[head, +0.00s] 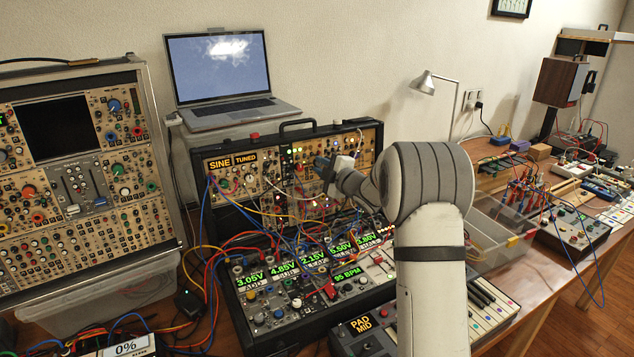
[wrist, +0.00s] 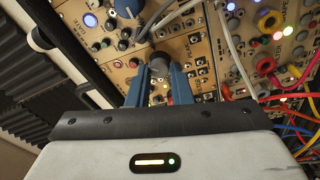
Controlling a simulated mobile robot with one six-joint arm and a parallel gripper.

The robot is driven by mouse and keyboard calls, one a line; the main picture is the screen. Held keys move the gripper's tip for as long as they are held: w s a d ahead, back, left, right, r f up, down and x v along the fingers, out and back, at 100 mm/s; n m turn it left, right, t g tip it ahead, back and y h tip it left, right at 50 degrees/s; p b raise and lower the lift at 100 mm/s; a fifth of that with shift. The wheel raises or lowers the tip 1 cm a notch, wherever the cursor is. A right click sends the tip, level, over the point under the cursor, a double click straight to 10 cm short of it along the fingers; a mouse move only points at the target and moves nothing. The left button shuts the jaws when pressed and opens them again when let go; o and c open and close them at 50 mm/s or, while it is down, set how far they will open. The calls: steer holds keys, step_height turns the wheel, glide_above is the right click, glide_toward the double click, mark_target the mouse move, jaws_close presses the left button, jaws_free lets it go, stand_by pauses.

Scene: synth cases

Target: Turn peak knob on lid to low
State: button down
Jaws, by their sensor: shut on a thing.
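The lid (head: 345,134) of the middle synth case stands upright, its beige modules facing me. In the wrist view, a dark round knob (wrist: 159,62) sits on the beige panel (wrist: 122,73) of the lid, and small lettering beside it seems to read PEAK. My gripper (wrist: 159,72) has its two blue fingers on either side of this knob and is shut on it. The knob's pointer and setting cannot be made out. In the head view my gripper (head: 322,165) is at the lid's panel, and the knob is hidden by the fingers and arm.
Grey and tan cables (wrist: 222,40) cross the panel close to my fingers, and red and blue cables (wrist: 290,110) hang at the right. A laptop (head: 222,80) stands behind the lid.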

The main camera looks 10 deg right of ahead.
steer(key=n+b, duration=0.6)
steer(key=shift+d+f+n+g+b, duration=0.3)
steer(key=shift+d+f+g+b, duration=0.05)
steer(key=shift+g+b, duration=0.05)
steer(key=n+b, duration=0.1)
steer(key=n, duration=0.1)
steer(key=n+b, duration=0.1)
steer(key=n, duration=0.1)
steer(key=shift+w+r+h+b, duration=0.1)
steer(key=shift+r+h+b, duration=0.2)
steer(key=shift+b, duration=0.05)
steer(key=shift+r+n+b, duration=0.25)
steer(key=shift+n+b, duration=0.3)
steer(key=shift+n, duration=0.65)
steer(key=shift+r, duration=0.15)
steer(key=c, duration=1.5)
jaws_free()
steer(key=shift+g, duration=0.3)
steer(key=shift+c, duration=0.2)
steer(key=shift+o, duration=1.2)
steer(key=shift+a, duration=0.1)
steer(key=shift+f, duration=0.2)
